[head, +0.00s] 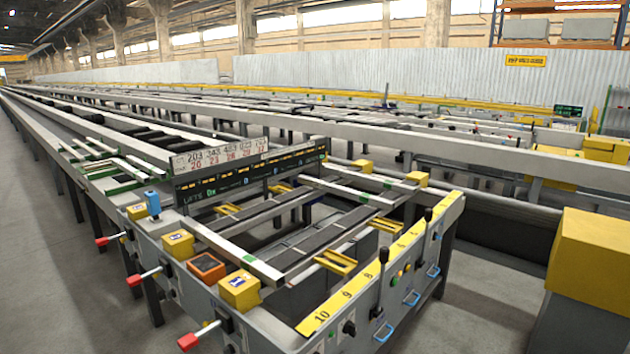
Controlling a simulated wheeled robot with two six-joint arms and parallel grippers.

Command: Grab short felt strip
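Neither of my grippers is in view. Dark grey strips lie along the near end of the runout table: a wider one (325,240) in the middle of the open frame and another (262,217) behind it to the left. Either may be felt; I cannot tell the material or which is the short felt strip. Farther back on the left, several short black pieces (150,137) lie across the long table. Small green pieces (120,188) sit on the rails at the left.
The near table edge carries a yellow numbered scale (372,276), black levers (383,256) and blue handles (383,332). Red-tipped levers (190,341) stick out at the left. Yellow boxes (240,290) stand on the corner. A large yellow block (592,258) is at right. Grey floor is clear at lower left.

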